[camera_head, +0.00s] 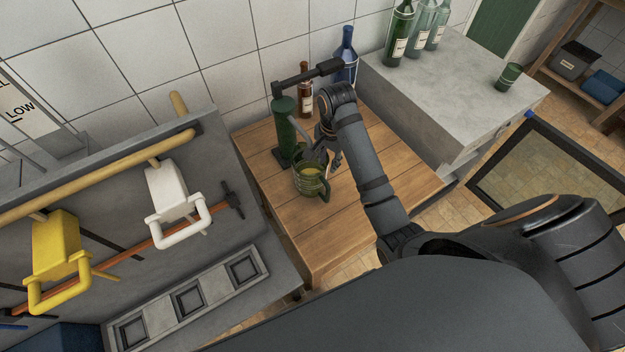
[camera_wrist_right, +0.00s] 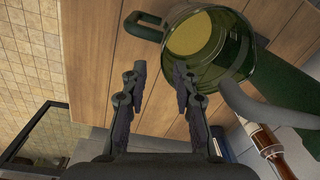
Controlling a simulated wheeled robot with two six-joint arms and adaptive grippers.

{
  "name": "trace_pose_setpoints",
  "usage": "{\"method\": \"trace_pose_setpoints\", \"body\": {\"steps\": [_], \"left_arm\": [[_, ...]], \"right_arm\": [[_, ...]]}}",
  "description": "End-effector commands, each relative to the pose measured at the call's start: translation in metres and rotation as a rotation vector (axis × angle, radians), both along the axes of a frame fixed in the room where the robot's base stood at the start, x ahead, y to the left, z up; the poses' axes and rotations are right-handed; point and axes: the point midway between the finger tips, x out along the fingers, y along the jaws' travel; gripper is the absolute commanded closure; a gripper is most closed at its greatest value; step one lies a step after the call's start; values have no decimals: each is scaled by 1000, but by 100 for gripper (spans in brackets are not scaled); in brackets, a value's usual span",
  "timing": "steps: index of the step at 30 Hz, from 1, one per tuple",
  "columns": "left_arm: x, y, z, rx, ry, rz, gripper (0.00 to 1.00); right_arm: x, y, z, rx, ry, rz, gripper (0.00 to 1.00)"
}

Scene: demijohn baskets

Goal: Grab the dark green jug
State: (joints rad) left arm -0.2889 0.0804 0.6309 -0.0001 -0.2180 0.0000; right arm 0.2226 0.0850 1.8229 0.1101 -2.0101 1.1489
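The dark green jug (camera_head: 312,184) stands on the wooden table, with yellowish liquid inside and its handle toward the lower right in the head view. In the right wrist view the jug (camera_wrist_right: 205,68) is at the top right, its handle (camera_wrist_right: 145,26) pointing left. My right gripper (camera_head: 331,147) is just behind and right of the jug in the head view. Its two fingers (camera_wrist_right: 160,88) are apart with nothing between them; one fingertip appears close to the jug's wall, but I cannot tell whether it touches. My left gripper is not in view.
A green hand pump (camera_head: 286,132) with a grey spout stands close behind the jug. A brown bottle (camera_head: 305,92) and a blue bottle (camera_head: 347,58) stand farther back. The wooden table (camera_head: 325,237) is clear in front. A grey counter (camera_head: 452,72) is at right.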

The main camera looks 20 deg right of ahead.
Motion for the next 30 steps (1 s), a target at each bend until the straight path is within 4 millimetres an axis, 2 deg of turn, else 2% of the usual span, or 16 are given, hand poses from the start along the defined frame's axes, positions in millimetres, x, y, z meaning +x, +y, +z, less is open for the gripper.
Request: {"method": "trace_pose_setpoints", "body": {"steps": [1, 3, 4, 7, 13, 19, 30], "left_arm": [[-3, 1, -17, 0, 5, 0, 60], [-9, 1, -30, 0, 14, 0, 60], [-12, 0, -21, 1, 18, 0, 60], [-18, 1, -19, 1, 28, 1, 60], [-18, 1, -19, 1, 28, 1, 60], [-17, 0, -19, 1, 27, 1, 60], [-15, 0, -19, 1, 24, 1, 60]], "right_arm": [[1, 4, -17, 3, 0, 0, 71], [2, 7, -29, 2, 0, 0, 71], [2, 6, -28, 1, 3, -1, 71], [2, 6, -38, 1, 3, 0, 71], [2, 6, -39, 0, 0, 0, 72], [2, 6, -39, 0, 0, 0, 100], [3, 6, -39, 0, 0, 0, 100]]}}
